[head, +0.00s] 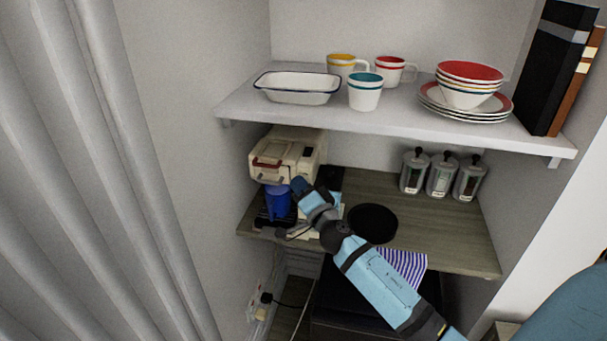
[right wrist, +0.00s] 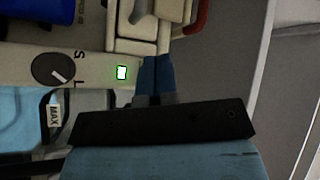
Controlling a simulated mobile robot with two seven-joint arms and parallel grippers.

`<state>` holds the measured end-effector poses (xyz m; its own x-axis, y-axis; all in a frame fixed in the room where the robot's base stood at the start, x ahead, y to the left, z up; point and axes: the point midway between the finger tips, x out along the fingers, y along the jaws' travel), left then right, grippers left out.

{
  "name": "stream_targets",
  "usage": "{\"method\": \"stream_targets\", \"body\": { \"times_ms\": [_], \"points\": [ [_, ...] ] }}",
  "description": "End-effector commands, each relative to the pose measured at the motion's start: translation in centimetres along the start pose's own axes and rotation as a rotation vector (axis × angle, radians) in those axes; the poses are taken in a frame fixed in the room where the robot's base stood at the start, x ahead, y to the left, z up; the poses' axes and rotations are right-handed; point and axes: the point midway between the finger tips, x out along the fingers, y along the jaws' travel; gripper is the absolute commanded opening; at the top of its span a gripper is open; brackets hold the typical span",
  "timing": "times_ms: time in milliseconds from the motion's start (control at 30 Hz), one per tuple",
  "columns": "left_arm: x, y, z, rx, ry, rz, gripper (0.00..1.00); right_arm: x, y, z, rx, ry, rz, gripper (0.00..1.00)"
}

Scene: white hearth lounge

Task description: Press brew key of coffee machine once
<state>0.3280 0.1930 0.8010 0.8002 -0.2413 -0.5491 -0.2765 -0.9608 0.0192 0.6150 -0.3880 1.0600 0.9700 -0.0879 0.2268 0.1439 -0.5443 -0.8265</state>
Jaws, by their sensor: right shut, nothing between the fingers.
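The cream coffee machine (head: 288,150) stands on the lower shelf at the left, with a blue cup (head: 278,203) under its head. My right arm reaches in from the lower right, and my right gripper (head: 297,184) is at the machine's front, beside the cup. In the right wrist view the gripper (right wrist: 156,68) is shut and empty. Its tips are close against the cream panel; I cannot tell whether they touch. A small square (right wrist: 121,72) glowing white and green lies just left of the tips, with a dark dial (right wrist: 52,69) further left. No key is clearly labelled brew.
The lower shelf (head: 455,240) also holds a black round pan (head: 372,223), a striped cloth (head: 404,266) and several canisters (head: 441,177). The upper shelf (head: 395,118), with dishes, overhangs the machine. A wall closes the left side.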

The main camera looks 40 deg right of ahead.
Motion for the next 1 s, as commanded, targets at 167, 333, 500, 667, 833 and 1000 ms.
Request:
{"method": "stream_targets", "body": {
  "times_ms": [167, 333, 500, 667, 833, 1000],
  "points": [
    [0.0, 0.0, 0.01, 0.0, 0.0, 0.0, 0.43, 0.0, 0.0, 0.0, 0.0, 0.0, 0.0, 0.0],
    [0.06, -0.01, 0.09, 0.0, 0.0, 0.0, 0.43, 0.22, 0.16, -0.13, 0.001, 0.001, 0.0, 0.0],
    [0.12, -0.01, 0.19, 0.0, -0.001, 0.0, 0.43, 0.59, 0.41, -0.39, 0.001, 0.0, -0.001, 0.0],
    [0.11, -0.01, 0.2, 0.0, -0.001, 0.0, 0.43, 0.6, 0.43, -0.43, 0.0, 0.0, 0.0, 0.0],
    [0.11, -0.01, 0.21, 0.0, -0.001, 0.0, 0.43, 0.61, 0.44, -0.44, 0.0, 0.0, 0.0, 0.0],
    [0.12, -0.01, 0.22, 0.0, -0.001, 0.0, 0.43, 0.7, 0.52, -0.51, 0.0, 0.0, 0.0, 0.0]
  ]
}}
